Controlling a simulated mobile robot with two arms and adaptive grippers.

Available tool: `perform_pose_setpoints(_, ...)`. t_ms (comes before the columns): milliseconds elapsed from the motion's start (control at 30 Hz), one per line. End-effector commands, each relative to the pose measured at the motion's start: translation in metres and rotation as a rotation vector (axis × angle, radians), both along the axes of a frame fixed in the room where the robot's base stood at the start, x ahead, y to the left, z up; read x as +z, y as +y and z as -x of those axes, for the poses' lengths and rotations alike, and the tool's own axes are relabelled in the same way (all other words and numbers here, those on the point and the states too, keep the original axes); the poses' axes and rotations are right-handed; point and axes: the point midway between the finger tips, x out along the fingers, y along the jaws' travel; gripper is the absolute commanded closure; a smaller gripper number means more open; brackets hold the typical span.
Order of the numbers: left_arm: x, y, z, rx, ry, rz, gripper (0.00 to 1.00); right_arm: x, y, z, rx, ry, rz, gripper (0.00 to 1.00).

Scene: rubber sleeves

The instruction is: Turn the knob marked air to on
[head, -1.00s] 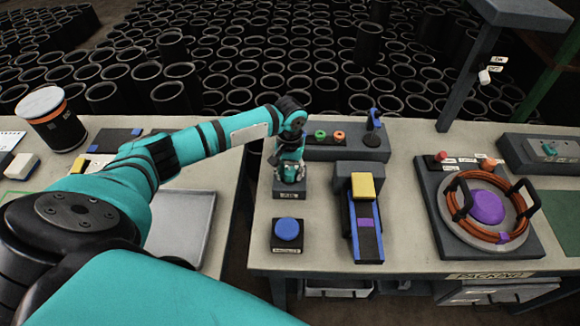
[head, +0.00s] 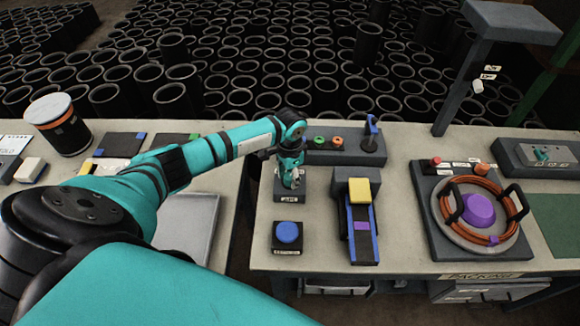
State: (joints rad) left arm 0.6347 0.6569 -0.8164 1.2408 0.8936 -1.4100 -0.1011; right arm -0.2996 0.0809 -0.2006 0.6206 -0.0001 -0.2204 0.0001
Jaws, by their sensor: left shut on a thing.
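My left gripper (head: 291,182) points down over a small dark grey box (head: 280,194) near the left end of the right-hand table. A white label (head: 291,198) on the box's front seems to read AIR. The gripper is shut on the knob on top of this box. The knob itself is hidden by the fingers, so its setting cannot be read. My right gripper is not in view.
Behind the box is a grey panel (head: 349,156) with green and orange rings and a blue-handled lever (head: 373,130). A blue button (head: 287,232) stands in front. A yellow-topped feeder (head: 359,190) and an orange coil (head: 486,183) are to the right.

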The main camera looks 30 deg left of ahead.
Motion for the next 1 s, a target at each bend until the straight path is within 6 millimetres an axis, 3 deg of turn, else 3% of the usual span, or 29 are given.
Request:
perform_pose_setpoints(633, 0.0012, 0.0007, -0.0013, -0.052, -0.004, -0.001, 0.93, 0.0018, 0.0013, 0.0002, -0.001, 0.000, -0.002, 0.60)
perform_pose_setpoints(667, 0.0012, 0.0007, -0.0013, -0.052, -0.004, -0.001, 0.59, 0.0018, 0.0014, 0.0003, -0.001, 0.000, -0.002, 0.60)
perform_pose_setpoints(700, 0.0012, 0.0007, -0.0013, -0.052, -0.004, -0.001, 0.53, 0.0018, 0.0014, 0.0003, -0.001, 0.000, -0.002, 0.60)
perform_pose_setpoints(833, 0.0009, 0.0005, -0.0010, -0.051, -0.003, -0.001, 0.38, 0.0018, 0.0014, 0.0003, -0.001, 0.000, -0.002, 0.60)
perform_pose_setpoints(1000, 0.0005, 0.0002, -0.0007, -0.051, -0.002, 0.000, 0.38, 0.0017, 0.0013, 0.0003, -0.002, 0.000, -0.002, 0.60)
